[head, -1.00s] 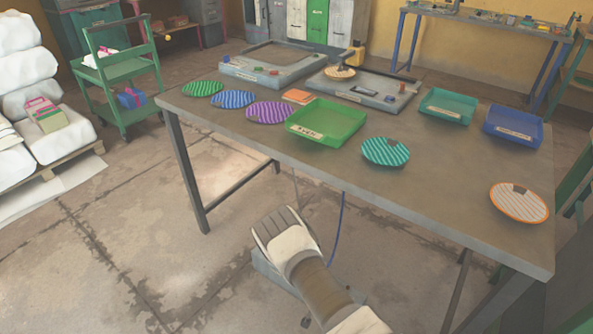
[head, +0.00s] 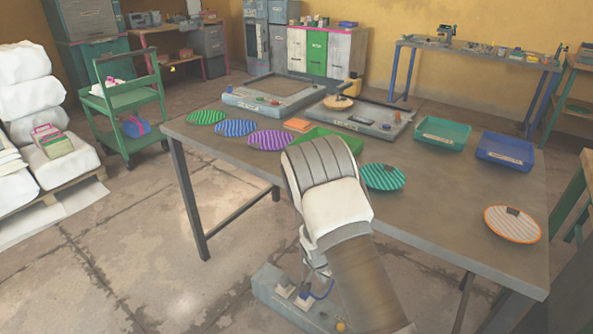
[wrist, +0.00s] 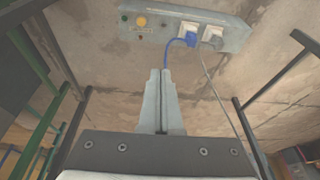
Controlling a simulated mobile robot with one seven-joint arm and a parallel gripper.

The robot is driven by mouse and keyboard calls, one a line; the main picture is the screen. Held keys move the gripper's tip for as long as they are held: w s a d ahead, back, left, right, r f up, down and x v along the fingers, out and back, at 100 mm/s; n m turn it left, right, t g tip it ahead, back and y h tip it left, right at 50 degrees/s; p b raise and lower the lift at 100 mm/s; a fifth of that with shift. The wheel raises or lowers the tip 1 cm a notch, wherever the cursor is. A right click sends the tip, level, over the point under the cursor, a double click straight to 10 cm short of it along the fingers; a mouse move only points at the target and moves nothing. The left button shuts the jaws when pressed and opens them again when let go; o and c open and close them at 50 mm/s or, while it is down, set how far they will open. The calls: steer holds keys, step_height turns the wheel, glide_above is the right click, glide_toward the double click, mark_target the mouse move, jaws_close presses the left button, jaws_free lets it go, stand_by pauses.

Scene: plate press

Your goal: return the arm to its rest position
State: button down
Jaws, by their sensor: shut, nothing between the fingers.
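My arm (head: 335,205) is raised in front of the table and bent, hiding part of the green tray. My gripper shows in the wrist view (wrist: 157,72) with its two grey fingers shut together and nothing between them. In the head view the gripper end is partly hidden beneath the white wrist. A grey power box (wrist: 188,22) with a blue plug, a grey plug and a yellow button lies on the floor beyond the fingertips; it also shows in the head view (head: 265,288). The fingers look apart from it.
The table (head: 440,220) holds a green tray (head: 325,137), a teal tray (head: 441,134), a blue tray (head: 505,151), several striped plates, such as the orange one (head: 512,225), and two grey frames behind. A green cart (head: 124,105) stands left.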

steer(key=s+d+r+n, duration=0.1)
steer(key=s+r, duration=0.1)
steer(key=r, duration=0.8)
steer(key=s+d+r+t+y, duration=0.1)
steer(key=s+d+r, duration=0.15)
steer(key=r, duration=0.65)
steer(key=s+r+n, duration=0.1)
steer(key=s+r, duration=0.2)
steer(key=r, duration=0.7)
steer(key=s+d+r+n, duration=0.1)
steer(key=s+r, duration=0.3)
steer(key=s, duration=0.3)
steer(key=s+d+r+n+t, duration=0.1)
steer(key=s+r+n, duration=0.1)
steer(key=s+r, duration=0.35)
steer(key=s+d+r+n, duration=0.1)
steer(key=s+r, duration=0.2)
steer(key=s, duration=0.6)
step_height(320, 180, up, 21)
steer(key=p, duration=2.1)
steer(key=shift+s+n+y, duration=0.15)
steer(key=shift+n+y, duration=0.15)
steer(key=shift+a, duration=0.15)
